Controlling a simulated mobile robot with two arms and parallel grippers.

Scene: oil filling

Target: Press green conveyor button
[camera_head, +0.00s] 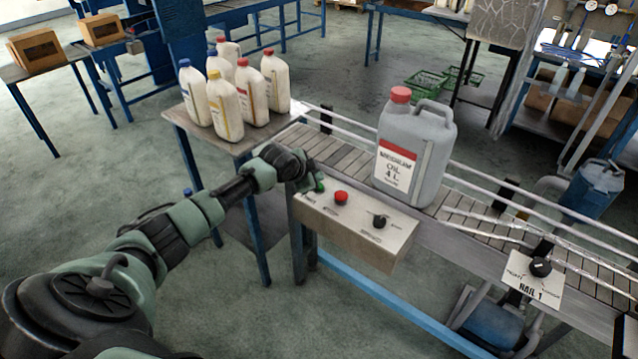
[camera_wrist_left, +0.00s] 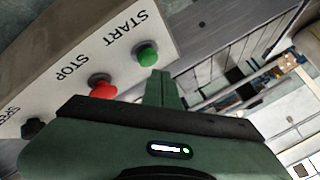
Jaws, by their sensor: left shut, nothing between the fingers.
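The green START button shows clearly in the left wrist view (camera_wrist_left: 147,54), on a pale control box (camera_head: 355,229) fixed to the front of the conveyor (camera_head: 470,212). My left gripper (camera_head: 318,185) is shut and empty at the left end of this box. In the head view it covers most of the green button. In the left wrist view its closed fingertips (camera_wrist_left: 160,74) are just beside the green button; I cannot tell whether they touch it. The red STOP button (camera_head: 341,197) sits to the right of it. My right gripper is not in view.
A black speed knob (camera_head: 379,221) is on the same box. A grey oil canister (camera_head: 414,150) with a red cap stands on the conveyor. Several white bottles (camera_head: 226,105) stand on a side table. A second knob panel (camera_head: 535,279) is farther right.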

